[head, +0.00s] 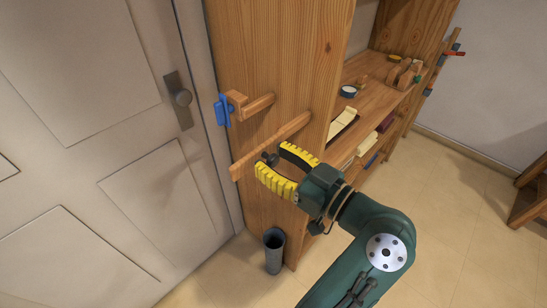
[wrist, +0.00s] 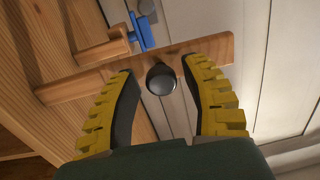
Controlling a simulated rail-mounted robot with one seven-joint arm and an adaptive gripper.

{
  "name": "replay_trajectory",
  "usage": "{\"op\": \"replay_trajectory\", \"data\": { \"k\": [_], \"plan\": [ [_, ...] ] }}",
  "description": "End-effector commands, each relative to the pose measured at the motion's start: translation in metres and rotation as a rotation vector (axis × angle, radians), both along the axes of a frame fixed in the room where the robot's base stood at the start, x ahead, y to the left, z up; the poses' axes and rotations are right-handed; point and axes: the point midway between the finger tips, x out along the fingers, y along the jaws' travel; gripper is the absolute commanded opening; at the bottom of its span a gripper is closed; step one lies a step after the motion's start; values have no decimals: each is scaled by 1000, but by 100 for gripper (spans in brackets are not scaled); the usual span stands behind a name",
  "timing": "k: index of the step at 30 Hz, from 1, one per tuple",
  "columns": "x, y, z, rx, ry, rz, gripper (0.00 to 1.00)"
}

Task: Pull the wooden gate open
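A flat wooden bar (head: 245,164), the only gate-like piece I see, slants across the side of the wooden shelf unit, its left end reaching toward the pale door. It also crosses the wrist view (wrist: 75,88). A round dark knob (head: 268,158) sits on the bar. In the wrist view the knob (wrist: 160,79) lies between my two yellow, black-padded fingers. My gripper (head: 272,157) is open, with a visible gap on each side of the knob in the wrist view (wrist: 160,66). Its fingertips are close to the bar; contact cannot be told.
Above the bar are a wooden peg (head: 257,105) and a blue bracket (head: 222,111). The pale door (head: 85,130) has a dark handle (head: 180,98). A dark cylindrical bin (head: 274,252) stands below. Shelves (head: 378,98) hold small items at right. Floor (head: 450,200) is open at right.

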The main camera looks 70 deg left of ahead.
Motion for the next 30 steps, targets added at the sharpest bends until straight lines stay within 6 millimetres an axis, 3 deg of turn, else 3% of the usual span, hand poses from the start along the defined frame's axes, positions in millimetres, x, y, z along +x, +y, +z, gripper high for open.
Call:
{"op": "replay_trajectory", "data": {
  "k": [11, 14, 24, 30],
  "plan": [
    [2, -4, 2, 2, -4, -1, 55],
    [9, -17, 2, 3, -3, -3, 55],
    [44, -90, 2, 2, -2, -3, 55],
    [52, -108, 1, 2, -2, 0, 55]
  ]
}}
